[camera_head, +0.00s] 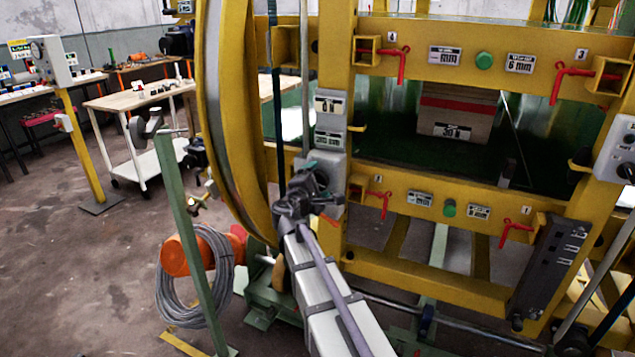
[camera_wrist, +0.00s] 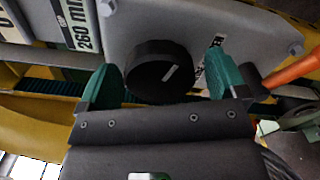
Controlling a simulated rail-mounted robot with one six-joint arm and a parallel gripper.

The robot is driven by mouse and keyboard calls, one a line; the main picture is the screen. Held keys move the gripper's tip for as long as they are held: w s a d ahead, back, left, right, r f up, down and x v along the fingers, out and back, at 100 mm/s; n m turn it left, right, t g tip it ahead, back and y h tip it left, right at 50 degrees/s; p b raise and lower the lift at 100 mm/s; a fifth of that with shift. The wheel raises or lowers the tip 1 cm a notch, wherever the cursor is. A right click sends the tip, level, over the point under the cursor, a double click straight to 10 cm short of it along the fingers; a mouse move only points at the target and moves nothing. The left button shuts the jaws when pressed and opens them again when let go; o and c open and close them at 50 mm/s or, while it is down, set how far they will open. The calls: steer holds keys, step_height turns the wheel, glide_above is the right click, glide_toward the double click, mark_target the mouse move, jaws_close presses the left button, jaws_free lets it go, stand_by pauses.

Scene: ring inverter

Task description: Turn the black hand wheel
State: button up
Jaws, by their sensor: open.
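The black hand wheel (camera_wrist: 160,72) is a short round knob with a pale line mark on its face. It is mounted on a grey plate (camera_wrist: 150,25) in the wrist view. My gripper (camera_wrist: 163,82) is open, with one green fingertip to the left of the wheel and the other to its right. The wheel lies between the fingers, with a visible gap at the left; contact at the right is unclear. In the head view my gripper (camera_head: 312,172) is at the grey plate on the yellow frame, and I cannot clearly make out the wheel there.
The yellow ring inverter frame (camera_head: 440,268) fills the right, with red levers (camera_head: 516,231) and green buttons (camera_head: 449,208). A green post (camera_head: 195,245) and an orange reel with grey cable (camera_head: 190,290) stand left of my arm. Open floor lies farther left.

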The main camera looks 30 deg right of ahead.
steer(key=v, duration=1)
steer(key=shift+a, duration=0.15)
steer(key=shift+s, duration=0.1)
steer(key=s+f+m+g+y+p, duration=0.3)
steer(key=s+f+m+g+y, duration=0.2)
steer(key=s+f+m+g, duration=0.3)
steer(key=s+a+r+m+g+y+p, duration=0.2)
steer(key=s+a+y+p, duration=0.6)
steer(key=a, duration=0.4)
steer(key=shift+s+m+g+y, duration=0.5)
steer(key=shift+s+m+g, duration=0.2)
steer(key=shift+s+m, duration=0.5)
